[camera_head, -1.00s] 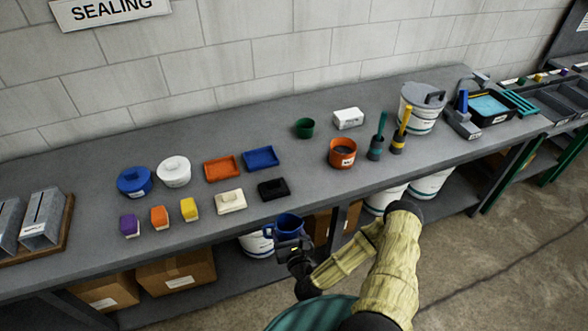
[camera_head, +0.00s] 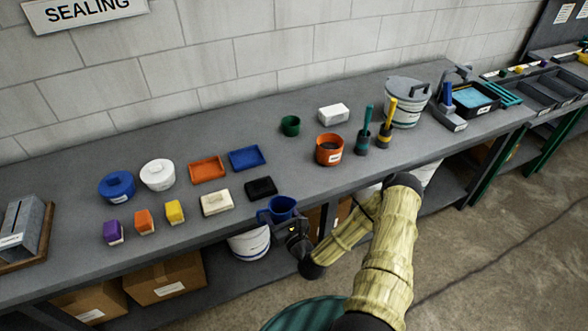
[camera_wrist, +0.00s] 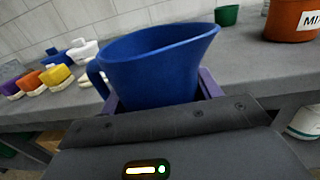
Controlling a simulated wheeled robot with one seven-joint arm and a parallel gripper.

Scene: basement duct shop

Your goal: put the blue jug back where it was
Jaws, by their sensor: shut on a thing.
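The blue jug (camera_head: 283,207) is held upright at the front edge of the workbench, next to the black block. My gripper (camera_head: 292,226) is shut on it from the front. In the wrist view the jug (camera_wrist: 160,65) fills the middle, its spout to the right and its handle to the left, with my gripper's purple fingers (camera_wrist: 158,98) on either side of it. The jug's lower part is hidden by my gripper. I cannot tell whether its base touches the bench.
The grey workbench (camera_head: 345,185) has free room right of the black block (camera_head: 261,188) and in front of the orange pot (camera_head: 329,150). A green cup (camera_head: 290,126), white box (camera_head: 333,114) and blue tray (camera_head: 247,158) stand behind. A white bucket (camera_head: 250,243) is below.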

